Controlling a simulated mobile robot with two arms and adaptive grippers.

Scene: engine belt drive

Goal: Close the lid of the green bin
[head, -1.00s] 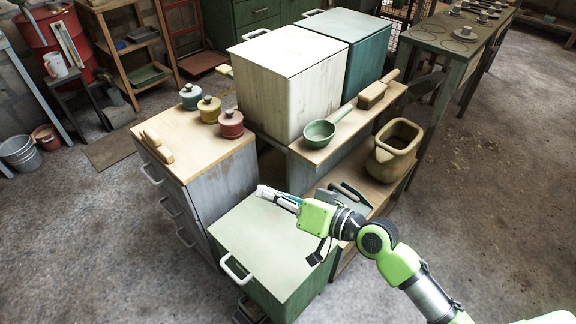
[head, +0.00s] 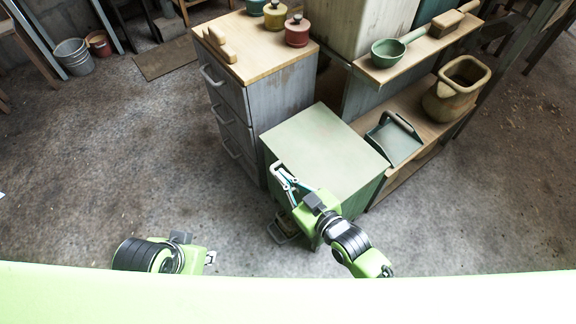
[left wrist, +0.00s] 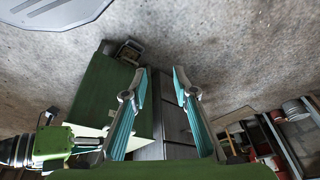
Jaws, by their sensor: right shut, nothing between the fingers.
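The green bin (head: 365,195) stands on the floor beside the grey cabinet. Its pale green lid (head: 325,145) lies flat across the top; I see no gap at its rim. My right gripper (head: 280,172) is shut and empty at the bin's front left edge, covering part of the front handle there. Whether it touches the bin I cannot tell. My left gripper (head: 211,258) is low in front, apart from the bin. In the left wrist view its fingers (left wrist: 161,72) are spread with nothing between them, and the bin's green side (left wrist: 105,85) shows beyond.
The grey cabinet (head: 228,105) with a wooden top stands left of the bin. A low shelf with a dustpan (head: 393,138) and a clay pot (head: 456,88) stands right. A lower handle or tray (head: 284,230) juts out at the bin's base.

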